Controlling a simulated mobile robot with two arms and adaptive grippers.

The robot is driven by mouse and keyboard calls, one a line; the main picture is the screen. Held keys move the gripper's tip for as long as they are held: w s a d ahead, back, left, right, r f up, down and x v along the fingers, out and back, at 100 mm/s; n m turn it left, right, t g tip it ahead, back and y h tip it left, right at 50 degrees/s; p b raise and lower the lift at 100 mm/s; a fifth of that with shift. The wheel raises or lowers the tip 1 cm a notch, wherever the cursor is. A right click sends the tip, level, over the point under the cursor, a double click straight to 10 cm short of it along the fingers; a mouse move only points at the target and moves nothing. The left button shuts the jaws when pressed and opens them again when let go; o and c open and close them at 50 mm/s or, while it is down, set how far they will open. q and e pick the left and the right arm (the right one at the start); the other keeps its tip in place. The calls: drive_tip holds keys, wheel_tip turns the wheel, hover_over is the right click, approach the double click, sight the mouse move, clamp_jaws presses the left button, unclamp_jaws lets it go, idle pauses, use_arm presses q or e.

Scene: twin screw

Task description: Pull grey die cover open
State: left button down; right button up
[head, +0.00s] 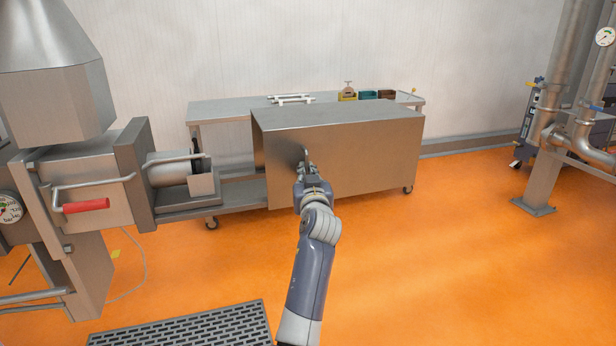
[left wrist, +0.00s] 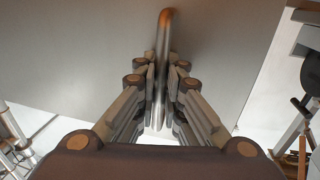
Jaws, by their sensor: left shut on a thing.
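The grey die cover (head: 345,150) is a large box-shaped metal cover on a wheeled cart at the middle of the head view. Its metal handle shows in the left wrist view (left wrist: 164,45) as a bar running between my fingers. My left gripper (head: 306,165) is at the front face of the cover, near its left end, with its fingers shut around the handle. The left wrist view shows the fingers (left wrist: 162,95) on both sides of the bar. The fingertips partly hide the handle in the head view. My right gripper is not in view.
The extruder with a red-handled lever (head: 86,205) stands at the left, with its die end (head: 202,183) exposed left of the cover. A steel table (head: 225,108) with small coloured bins stands behind. Pipes (head: 560,130) stand at the right. Orange floor is clear at the right; a grate (head: 190,328) lies in front.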

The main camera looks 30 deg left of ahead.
sight(306, 135)
use_arm(q)
drive_tip(key=shift+s+f, duration=0.1)
drive_tip(key=shift+f, duration=0.3)
drive_tip(key=c, duration=2)
unclamp_jaws()
drive_tip(key=shift+o, duration=0.2)
drive_tip(key=shift+d+r, duration=0.1)
drive_tip(key=shift+r, duration=0.15)
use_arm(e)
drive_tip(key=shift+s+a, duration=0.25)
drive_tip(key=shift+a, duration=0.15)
use_arm(q)
drive_tip(key=shift+r, duration=0.25)
wheel_tip(306, 135, up, 9)
drive_tip(key=shift+f, duration=0.2)
drive_tip(key=shift+r, duration=0.5)
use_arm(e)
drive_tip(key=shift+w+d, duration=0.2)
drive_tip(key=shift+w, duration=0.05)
use_arm(q)
drive_tip(key=shift+f, duration=0.15)
